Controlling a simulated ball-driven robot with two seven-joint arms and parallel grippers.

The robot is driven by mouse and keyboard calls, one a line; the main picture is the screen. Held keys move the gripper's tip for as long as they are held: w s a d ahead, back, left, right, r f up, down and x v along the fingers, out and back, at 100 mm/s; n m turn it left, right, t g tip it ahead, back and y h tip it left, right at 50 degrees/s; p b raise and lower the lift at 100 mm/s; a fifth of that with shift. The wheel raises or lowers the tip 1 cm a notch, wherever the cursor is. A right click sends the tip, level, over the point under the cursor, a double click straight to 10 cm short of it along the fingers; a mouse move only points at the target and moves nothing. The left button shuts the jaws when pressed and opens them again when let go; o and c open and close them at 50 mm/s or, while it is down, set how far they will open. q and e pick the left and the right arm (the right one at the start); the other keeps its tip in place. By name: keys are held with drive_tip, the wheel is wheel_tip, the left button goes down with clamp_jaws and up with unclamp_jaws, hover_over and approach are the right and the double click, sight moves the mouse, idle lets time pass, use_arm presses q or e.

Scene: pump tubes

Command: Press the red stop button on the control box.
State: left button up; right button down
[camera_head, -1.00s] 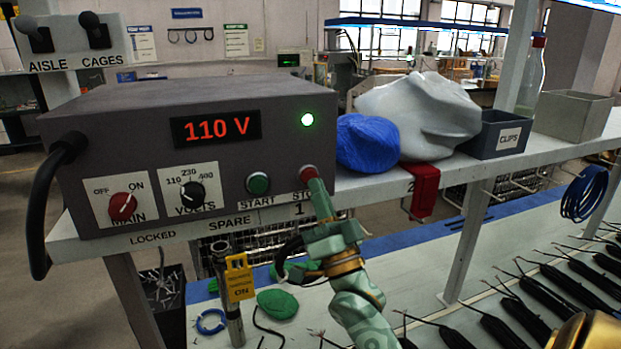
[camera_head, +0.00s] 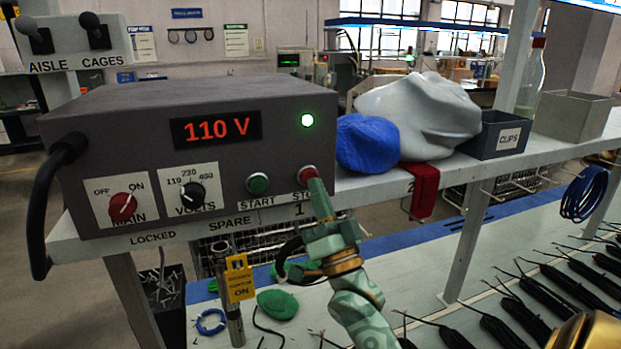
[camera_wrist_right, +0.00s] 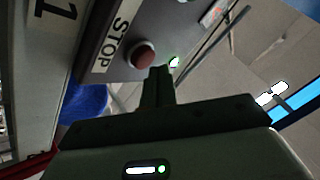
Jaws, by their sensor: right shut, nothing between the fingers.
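The grey control box (camera_head: 150,160) stands on a shelf, its display reading 110 V and a green lamp (camera_head: 307,120) lit. The red stop button (camera_head: 308,173) is at the lower right of its front face, above the STOP label, and it also shows in the right wrist view (camera_wrist_right: 143,54). My right gripper (camera_head: 319,186) is shut and empty, its fingertips just in front of and below the button. In the right wrist view its fingertips (camera_wrist_right: 159,70) are close beside the button; I cannot tell whether they touch it. My left gripper is not in view.
A green start button (camera_head: 257,183) is left of the stop button. A red MAIN knob (camera_head: 122,206) and black VOLTS knob (camera_head: 192,194) are further left. A blue bundle (camera_head: 366,143) and a grey-white bag (camera_head: 425,112) lie right of the box. Black tubes (camera_head: 510,335) lie below.

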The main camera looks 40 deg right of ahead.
drive_tip(key=shift+w+d, duration=0.1)
drive_tip(key=shift+w, duration=0.2)
drive_tip(key=shift+w+d, duration=0.15)
drive_tip(key=shift+w, duration=0.4)
idle(0.9)
drive_tip(key=shift+s, duration=0.15)
drive_tip(key=shift+s+a+p, duration=0.3)
drive_tip(key=shift+s+p, duration=0.15)
drive_tip(key=shift+s, duration=0.4)
drive_tip(key=s, duration=0.1)
drive_tip(key=s+a, duration=0.1)
drive_tip(key=s, duration=0.1)
drive_tip(key=s+p, duration=0.1)
drive_tip(key=shift+s+a, duration=0.25)
drive_tip(key=shift+s, duration=0.1)
drive_tip(key=shift+f, duration=0.1)
idle(0.6)
